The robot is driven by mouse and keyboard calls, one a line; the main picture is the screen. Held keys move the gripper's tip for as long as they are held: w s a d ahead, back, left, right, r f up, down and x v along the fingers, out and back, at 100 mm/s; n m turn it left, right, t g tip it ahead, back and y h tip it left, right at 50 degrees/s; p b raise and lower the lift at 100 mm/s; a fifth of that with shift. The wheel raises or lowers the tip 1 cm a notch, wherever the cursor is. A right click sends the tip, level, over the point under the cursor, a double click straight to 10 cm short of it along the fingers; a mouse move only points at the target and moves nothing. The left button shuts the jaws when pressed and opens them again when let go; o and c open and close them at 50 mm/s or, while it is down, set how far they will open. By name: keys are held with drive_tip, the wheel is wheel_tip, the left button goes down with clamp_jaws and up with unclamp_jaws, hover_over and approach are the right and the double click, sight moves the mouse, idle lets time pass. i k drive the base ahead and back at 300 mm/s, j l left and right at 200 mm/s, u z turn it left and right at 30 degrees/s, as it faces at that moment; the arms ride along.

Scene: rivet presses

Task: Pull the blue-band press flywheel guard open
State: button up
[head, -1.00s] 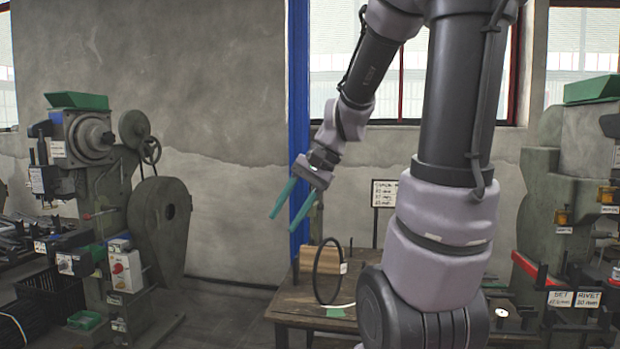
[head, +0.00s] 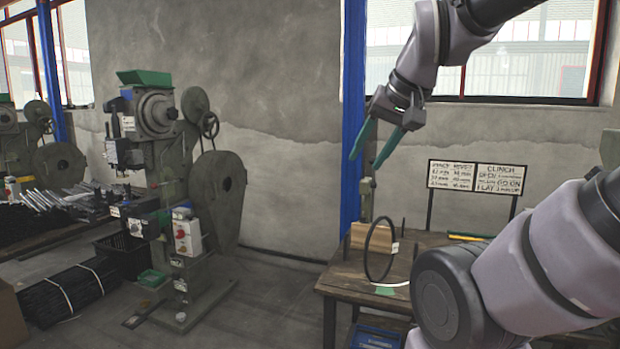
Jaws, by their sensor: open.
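A grey-green rivet press (head: 158,160) with a green hopper on top stands left of centre. A teardrop-shaped guard plate (head: 217,200) with a dark round hole covers its right side, below a handwheel. The guard looks closed against the press. A small blue part (head: 114,105) shows at the press's upper left; I cannot make out a clear blue band. My gripper (head: 366,162) has two teal fingers, open and empty, pointing down-left. In the picture it is well to the right of the guard, apart from it, above a wooden bench.
The wooden bench (head: 340,285) at right carries a black ring (head: 368,252) and a wooden block. A second press (head: 38,150) stands at far left beside piled metal rods (head: 65,200). A blue post (head: 353,90) rises behind my gripper. Floor between press and bench is clear.

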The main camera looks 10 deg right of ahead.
sight(225, 208)
drive_tip(key=i+j+u, duration=0.3)
drive_tip(key=i, duration=0.35)
drive_tip(key=i+u, duration=0.25)
drive_tip(key=i, duration=0.35)
drive_tip(key=i+z, duration=0.1)
drive_tip(key=i, duration=0.45)
drive_tip(key=i+j+z, duration=0.1)
drive_tip(key=i, duration=0.45)
drive_tip(key=i+j, duration=0.2)
drive_tip(key=i, duration=0.35)
drive_tip(key=i+j+z, duration=0.15)
drive_tip(key=i, duration=0.45)
drive_tip(key=i+j+z, duration=0.2)
drive_tip(key=i, duration=0.2)
